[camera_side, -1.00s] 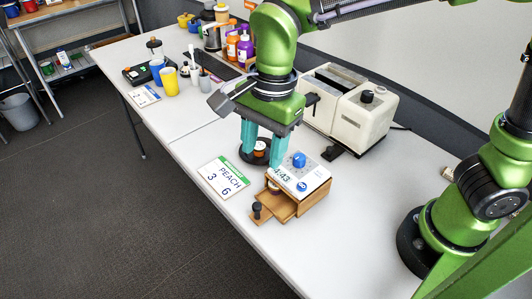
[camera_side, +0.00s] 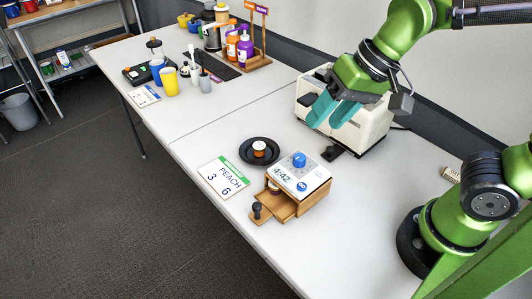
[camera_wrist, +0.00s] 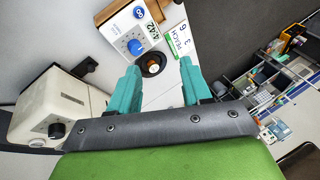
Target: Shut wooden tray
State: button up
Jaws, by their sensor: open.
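The wooden tray (camera_side: 277,207) is pulled out of the front of a small wooden box (camera_side: 313,200) on the white table. A dark knob (camera_side: 257,211) is at the tray's outer end. A white timer (camera_side: 299,174) with a blue dial sits on top of the box; a small jar partly shows under it, inside the opening. My gripper (camera_side: 331,111) is open and empty, raised and tilted in front of the cream machine, well apart from the tray. In the wrist view, my gripper (camera_wrist: 163,80) has its fingers spread, with the wooden box (camera_wrist: 112,12) beyond them at upper left.
A black dish (camera_side: 245,157) with a small jar (camera_side: 259,149) stands behind the box. A PEACH card (camera_side: 223,177) lies to its left. The cream machine (camera_side: 345,110) stands at the back. The table's front edge is close to the knob.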

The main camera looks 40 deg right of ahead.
jog(key=s+d+r+t+h, duration=0.1)
jog(key=s+d+t, duration=0.1)
jog(key=d, duration=0.5)
jog(key=shift+s+d+r+m+t, duration=0.15)
jog(key=shift+s+r+m+t, duration=0.15)
jog(key=shift+t, duration=0.3)
jog(key=n+g+h, duration=0.2)
jog(key=n+g, duration=0.5)
jog(key=n, duration=0.6)
send_over(256, 205)
notch_tip(256, 205, down, 4)
notch_tip(256, 205, down, 16)
jog(key=shift+f, duration=0.1)
grip_shut()
